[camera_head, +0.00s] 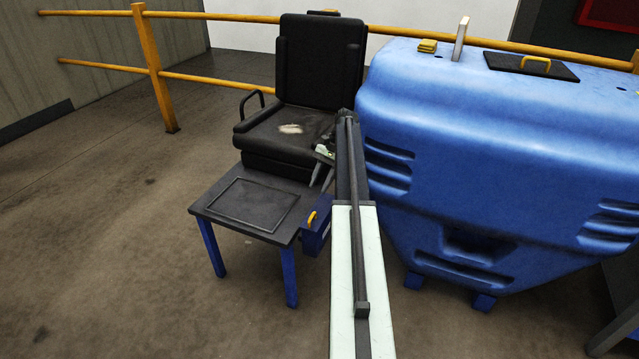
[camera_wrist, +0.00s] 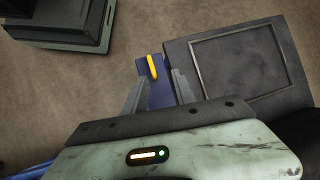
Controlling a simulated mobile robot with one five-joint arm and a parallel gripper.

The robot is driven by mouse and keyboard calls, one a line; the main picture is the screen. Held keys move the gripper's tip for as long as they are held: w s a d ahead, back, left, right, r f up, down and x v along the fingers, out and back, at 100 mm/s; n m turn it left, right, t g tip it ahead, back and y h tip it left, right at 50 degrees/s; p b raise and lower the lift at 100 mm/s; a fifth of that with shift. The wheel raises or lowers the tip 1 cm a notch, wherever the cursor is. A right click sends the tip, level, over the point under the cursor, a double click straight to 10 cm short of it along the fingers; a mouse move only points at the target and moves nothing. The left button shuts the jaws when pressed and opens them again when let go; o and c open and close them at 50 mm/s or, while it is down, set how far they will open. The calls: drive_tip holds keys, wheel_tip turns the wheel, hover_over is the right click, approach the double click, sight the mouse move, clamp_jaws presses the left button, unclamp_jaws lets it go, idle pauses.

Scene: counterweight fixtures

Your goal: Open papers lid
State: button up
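A small blue box (camera_head: 316,238) with a yellow handle (camera_head: 312,218) is fixed at the right side of a low dark table (camera_head: 205,207). No label shows, so I cannot tell for certain that its top is the papers lid. My gripper (camera_head: 322,176) is above and behind the box, near the seat front. In the wrist view my gripper (camera_wrist: 158,76) is open, its two fingers on either side of the blue box (camera_wrist: 159,97) and the yellow handle (camera_wrist: 153,66) as seen from above. The fingers look empty and apart from the handle. The box looks closed.
A black chair (camera_head: 320,60) stands behind the table. A large blue machine (camera_head: 480,140) fills the right; its top has a dark panel (camera_head: 505,62) with a yellow handle. Yellow railings (camera_head: 155,70) run behind. The floor at the left is clear.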

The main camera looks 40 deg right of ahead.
drive_tip(key=p+v, duration=0.6)
drive_tip(key=v, duration=0.1)
drive_tip(key=shift+d+r+p, duration=0.2)
drive_tip(key=shift+r+p, duration=0.1)
drive_tip(key=shift+r, duration=0.05)
